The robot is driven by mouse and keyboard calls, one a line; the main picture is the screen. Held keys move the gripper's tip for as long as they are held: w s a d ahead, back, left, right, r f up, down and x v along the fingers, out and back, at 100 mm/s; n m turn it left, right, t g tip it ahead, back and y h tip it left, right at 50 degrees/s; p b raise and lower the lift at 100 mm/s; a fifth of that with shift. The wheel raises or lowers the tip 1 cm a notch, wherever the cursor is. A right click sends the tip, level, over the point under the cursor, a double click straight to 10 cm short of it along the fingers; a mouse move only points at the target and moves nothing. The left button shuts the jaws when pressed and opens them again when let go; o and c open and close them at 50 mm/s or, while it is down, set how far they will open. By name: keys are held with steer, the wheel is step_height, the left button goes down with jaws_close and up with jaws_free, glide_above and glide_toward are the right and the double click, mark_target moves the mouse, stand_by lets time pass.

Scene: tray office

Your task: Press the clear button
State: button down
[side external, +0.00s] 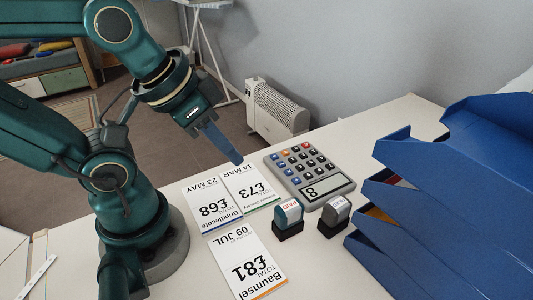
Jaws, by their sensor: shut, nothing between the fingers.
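A grey calculator (325,192) lies on the white desk, with its display reading "8" at the end nearer the camera. Its keys are mostly dark, with a few blue ones along one side. An orange key (285,153) and a red key (305,145) stand out at the far end. The key labels are too small to read, so I cannot tell which is the clear button. My gripper (238,161) is shut and empty, pointing down. It appears left of the calculator and above the £73 receipt, apart from the keys.
Three receipts, £68 (212,207), £73 (251,190) and £81 (247,265), lie left of the calculator. A teal PAID stamp (288,214) and a grey stamp (335,214) stand in front of it. Blue stacked trays (450,190) rise on the right. Free desk lies behind the calculator.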

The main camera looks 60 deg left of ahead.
steer(key=w+d+r+n+t+h, duration=0.1)
steer(key=w+d+r+n+h, duration=0.2)
steer(key=w+d+r+n, duration=0.15)
steer(key=n+t, duration=0.2)
steer(key=n, duration=1.6)
glide_above(306, 145)
steer(key=a, duration=0.1)
step_height(306, 145, down, 8)
steer(key=shift+s+r+h, duration=0.2)
steer(key=shift+s+h, duration=0.2)
steer(key=shift+f, duration=4.4)
